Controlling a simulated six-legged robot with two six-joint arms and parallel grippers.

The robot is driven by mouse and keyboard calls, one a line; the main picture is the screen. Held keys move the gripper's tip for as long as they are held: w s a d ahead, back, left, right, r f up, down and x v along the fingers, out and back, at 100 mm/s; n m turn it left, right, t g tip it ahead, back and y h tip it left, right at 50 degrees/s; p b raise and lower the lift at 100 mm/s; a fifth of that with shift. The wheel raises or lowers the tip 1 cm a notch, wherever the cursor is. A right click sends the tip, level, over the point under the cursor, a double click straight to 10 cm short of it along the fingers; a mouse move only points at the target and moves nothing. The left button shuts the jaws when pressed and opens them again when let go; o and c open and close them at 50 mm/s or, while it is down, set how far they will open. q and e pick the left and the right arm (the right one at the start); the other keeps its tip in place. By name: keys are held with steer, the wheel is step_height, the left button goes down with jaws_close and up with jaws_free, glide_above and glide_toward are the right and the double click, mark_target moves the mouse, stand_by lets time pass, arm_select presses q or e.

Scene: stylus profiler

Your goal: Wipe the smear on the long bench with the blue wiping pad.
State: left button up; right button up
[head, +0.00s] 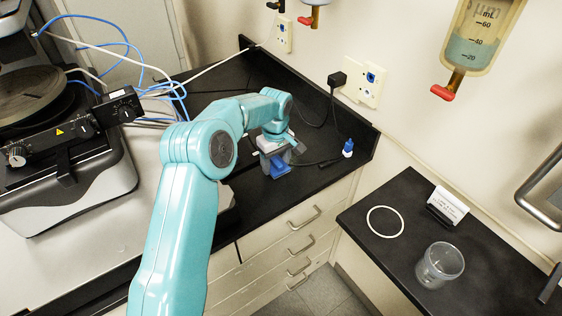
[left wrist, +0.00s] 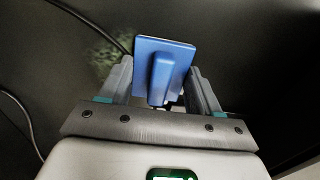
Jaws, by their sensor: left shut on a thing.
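My left gripper (left wrist: 163,88) is shut on the blue wiping pad (left wrist: 178,56) by the block on its back. In the head view, the pad (head: 281,168) shows below my left gripper (head: 277,153), low over the black long bench (head: 221,85) near its front edge. I cannot tell whether the pad touches the bench top. A greenish mottled smear (left wrist: 107,52) lies on the black surface in the left wrist view, left of the pad and partly behind the left finger. The smear is hidden in the head view. My right gripper is not in view.
A black cable (head: 334,115) runs across the bench from a wall socket (head: 361,84), passing near the smear. An instrument (head: 75,130) with blue and white cables is at left. A beaker (head: 439,264) stands on the right bench.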

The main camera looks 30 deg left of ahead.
arm_select(q)
steer(key=shift+s+a+f+b, duration=0.25)
steer(key=shift+s+b, duration=0.2)
steer(key=shift+s, duration=0.05)
steer(key=shift+s+a+r+b, duration=0.1)
steer(key=shift+s+a+b, duration=0.25)
steer(key=shift+s, duration=0.35)
steer(key=shift+s+a+r+b, duration=0.1)
steer(key=shift+s+a+b, duration=0.1)
steer(key=shift+s+b, duration=0.35)
steer(key=shift+s, duration=0.1)
steer(key=shift+r, duration=0.1)
steer(key=shift+r+p, duration=2.3)
steer(key=shift+r, duration=0.75)
steer(key=shift+r, duration=0.1)
step_height(320, 180, up, 3)
steer(key=shift+f+p, duration=0.1)
steer(key=shift+p, duration=1)
